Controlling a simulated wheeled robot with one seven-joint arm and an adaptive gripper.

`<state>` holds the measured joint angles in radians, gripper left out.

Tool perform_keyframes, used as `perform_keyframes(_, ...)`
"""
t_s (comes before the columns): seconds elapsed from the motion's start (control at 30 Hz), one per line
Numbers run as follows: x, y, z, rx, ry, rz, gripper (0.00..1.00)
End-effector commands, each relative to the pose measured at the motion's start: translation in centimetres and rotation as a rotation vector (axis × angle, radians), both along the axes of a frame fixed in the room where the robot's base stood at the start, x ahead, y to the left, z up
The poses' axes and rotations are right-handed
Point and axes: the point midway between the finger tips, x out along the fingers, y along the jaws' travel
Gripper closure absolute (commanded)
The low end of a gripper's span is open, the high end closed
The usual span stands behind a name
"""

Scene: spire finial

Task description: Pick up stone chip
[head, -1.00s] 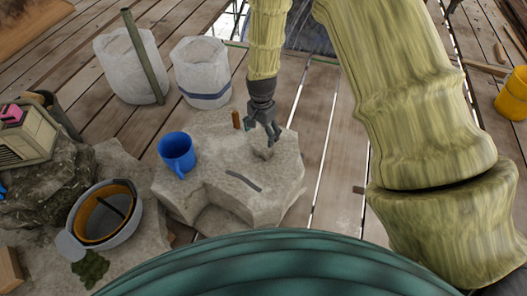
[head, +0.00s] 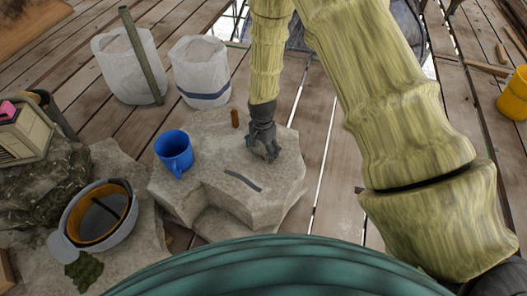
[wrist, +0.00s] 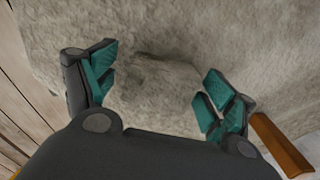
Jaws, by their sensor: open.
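The stone chip (wrist: 155,82) is a small rough grey-beige lump lying on the pale stone block (head: 225,205). In the wrist view it sits between the two open fingers of my gripper (wrist: 158,90), nearer the right finger, with a gap to the left one. The fingers have teal pads, and no grip on the chip shows. In the head view my gripper (head: 264,150) is low over the top of the block and hides the chip.
A blue mug (head: 174,150) stands on the block to the left. A small brown piece (head: 235,118) stands behind the gripper and shows at right in the wrist view (wrist: 280,145). A grey and orange helmet (head: 95,215) lies at left. White sacks (head: 200,70) stand behind.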

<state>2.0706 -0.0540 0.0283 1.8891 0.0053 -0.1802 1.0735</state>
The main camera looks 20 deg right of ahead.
Motion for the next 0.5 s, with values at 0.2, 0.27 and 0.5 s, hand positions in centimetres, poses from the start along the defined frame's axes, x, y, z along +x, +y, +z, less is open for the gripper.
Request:
perform_keyframes(0.2,-0.01,0.0,-0.12,0.0,0.0,0.0,0.16)
perform_keyframes(0.27,-0.01,0.0,-0.12,0.0,0.0,0.0,0.23)
perform_keyframes(0.5,-0.03,0.01,-0.12,0.0,0.0,0.0,0.67)
